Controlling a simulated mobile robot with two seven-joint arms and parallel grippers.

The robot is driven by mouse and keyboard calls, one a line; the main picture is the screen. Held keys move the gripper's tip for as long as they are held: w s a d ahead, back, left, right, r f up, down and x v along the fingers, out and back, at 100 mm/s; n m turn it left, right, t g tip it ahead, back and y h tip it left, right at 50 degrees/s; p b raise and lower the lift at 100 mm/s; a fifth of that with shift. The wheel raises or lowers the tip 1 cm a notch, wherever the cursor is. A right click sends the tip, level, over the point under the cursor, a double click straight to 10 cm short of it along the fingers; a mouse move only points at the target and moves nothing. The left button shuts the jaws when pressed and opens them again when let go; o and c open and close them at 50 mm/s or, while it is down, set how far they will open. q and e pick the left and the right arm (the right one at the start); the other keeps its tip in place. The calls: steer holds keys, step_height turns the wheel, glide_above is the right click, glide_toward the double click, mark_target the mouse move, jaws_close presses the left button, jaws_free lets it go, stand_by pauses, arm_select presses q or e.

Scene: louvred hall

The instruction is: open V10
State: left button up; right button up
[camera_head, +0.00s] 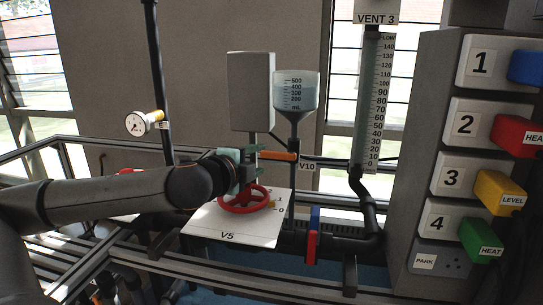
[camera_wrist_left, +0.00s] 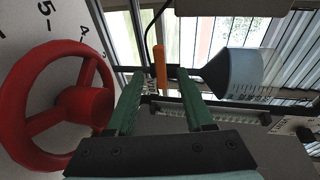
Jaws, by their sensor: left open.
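The V10 valve has an orange lever (camera_head: 280,156) that lies nearly level in the head view, beside the V10 label (camera_head: 307,167) and below the funnel. In the left wrist view the orange lever (camera_wrist_left: 160,62) stands upright in the picture, ahead of and between the green fingertips. My left gripper (camera_head: 262,158) is open and empty, with its fingers pointing at the lever's left end. It also fills the lower middle of the left wrist view (camera_wrist_left: 157,78). I cannot tell whether a finger touches the lever. My right gripper is not in view.
A red handwheel (camera_head: 243,201) on the white V5 plate (camera_head: 232,228) sits just below my left gripper. A graduated funnel (camera_head: 296,90) stands above the lever, with a grey box (camera_head: 251,92) behind. A red-and-blue handle (camera_head: 312,240) is lower right. A numbered panel (camera_head: 425,180) stands right.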

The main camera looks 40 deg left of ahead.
mark_target(270, 155)
arm_select(q)
steer(key=p+x, duration=0.1)
steer(key=x, duration=0.6)
steer(key=shift+w+a, duration=0.1)
steer(key=shift+p, duration=0.3)
steer(key=shift+c, duration=0.4)
jaws_close()
stand_by(1.0)
